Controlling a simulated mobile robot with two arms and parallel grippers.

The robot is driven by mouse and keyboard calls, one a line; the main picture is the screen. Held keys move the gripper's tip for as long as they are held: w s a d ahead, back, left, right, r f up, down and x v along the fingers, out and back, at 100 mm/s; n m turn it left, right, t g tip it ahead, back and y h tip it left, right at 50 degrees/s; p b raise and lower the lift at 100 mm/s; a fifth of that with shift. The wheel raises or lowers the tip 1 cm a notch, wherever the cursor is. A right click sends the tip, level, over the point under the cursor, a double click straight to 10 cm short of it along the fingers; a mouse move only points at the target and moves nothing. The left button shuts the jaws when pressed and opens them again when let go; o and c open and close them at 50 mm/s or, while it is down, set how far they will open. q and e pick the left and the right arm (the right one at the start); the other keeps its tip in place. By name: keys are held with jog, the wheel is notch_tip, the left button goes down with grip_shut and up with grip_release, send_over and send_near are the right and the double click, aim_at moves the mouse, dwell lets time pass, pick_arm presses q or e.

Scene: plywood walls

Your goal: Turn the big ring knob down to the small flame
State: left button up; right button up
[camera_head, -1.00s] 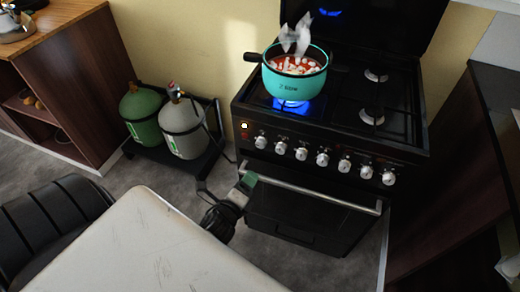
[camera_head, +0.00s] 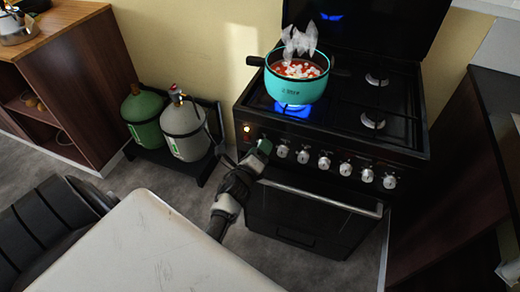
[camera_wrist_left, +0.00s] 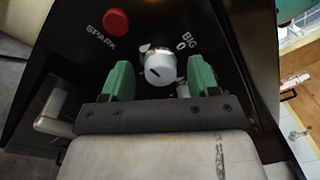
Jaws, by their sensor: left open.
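The big ring knob (camera_wrist_left: 160,68) is a white-silver round knob beside the label BIG on the black stove panel in the left wrist view. A dark mark shows on its face. My left gripper (camera_wrist_left: 160,80) is open, with one green fingertip on each side of the knob; I cannot tell whether they touch it. In the head view my left gripper (camera_head: 263,148) is at the left end of the knob row and hides this knob. A blue flame (camera_head: 292,111) burns under a turquoise pot (camera_head: 297,86). My right gripper is not in view.
Several other knobs (camera_head: 324,163) continue to the right along the stove front. A red SPARK button (camera_wrist_left: 116,21) is left of the knob. The oven handle (camera_head: 320,198) runs below. Green (camera_head: 143,120) and grey (camera_head: 185,131) gas cylinders stand left of the stove.

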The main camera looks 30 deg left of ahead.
pick_arm(q)
jog(key=shift+c, duration=0.2)
jog(key=c, duration=0.9)
jog(key=shift+n, duration=0.4)
jog(key=shift+d+f+n+y, duration=0.1)
jog(key=shift+n+y, duration=0.35)
jog(key=shift+n, duration=4.05)
jog(key=shift+d+f+n+y, duration=0.1)
jog(key=shift+n+y, duration=0.35)
jog(key=shift+n, duration=4.05)
